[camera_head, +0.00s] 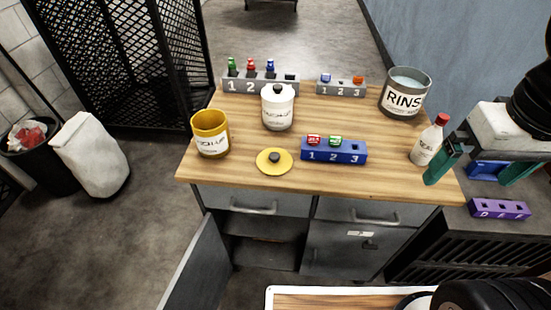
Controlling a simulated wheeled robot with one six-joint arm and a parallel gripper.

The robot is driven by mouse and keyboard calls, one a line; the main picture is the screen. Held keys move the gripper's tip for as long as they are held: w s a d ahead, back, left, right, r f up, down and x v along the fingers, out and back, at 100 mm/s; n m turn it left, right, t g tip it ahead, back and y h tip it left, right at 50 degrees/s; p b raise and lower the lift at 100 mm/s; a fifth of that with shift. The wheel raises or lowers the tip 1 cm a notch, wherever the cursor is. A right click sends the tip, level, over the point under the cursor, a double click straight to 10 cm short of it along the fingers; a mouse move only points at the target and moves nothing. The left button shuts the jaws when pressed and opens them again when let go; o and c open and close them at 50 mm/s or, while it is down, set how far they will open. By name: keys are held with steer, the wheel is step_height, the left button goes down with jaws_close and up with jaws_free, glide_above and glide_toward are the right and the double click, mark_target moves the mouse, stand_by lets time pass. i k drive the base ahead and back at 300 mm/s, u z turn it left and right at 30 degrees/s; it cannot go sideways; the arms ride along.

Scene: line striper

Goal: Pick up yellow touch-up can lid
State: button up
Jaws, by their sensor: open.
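The yellow touch-up can lid (264,164) lies flat on the wooden bench top, a yellow disc with a dark knob in its middle. The yellow touch-up can (211,141) stands open, upright, to the left of the lid and a little behind it. My gripper (482,172) is at the right of the picture, with two green fingers spread apart. It is open, and nothing shows between its fingers. It is well to the right of the lid, near the bench's right end. The left finger is in front of part of the white bottle.
A blue numbered block (350,157) sits just right of the lid. A white can with a black knob (277,110) stands behind it. A RINSE pot (403,93) and a red-capped bottle (428,143) stand at right. Grey racks (258,84) line the back. A cabinet door (196,268) hangs open below.

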mark_target(272, 161)
steer(key=z, duration=0.05)
steer(key=k, duration=0.5)
steer(key=u, duration=1.1)
steer(key=i, duration=0.65)
steer(key=z, duration=1.15)
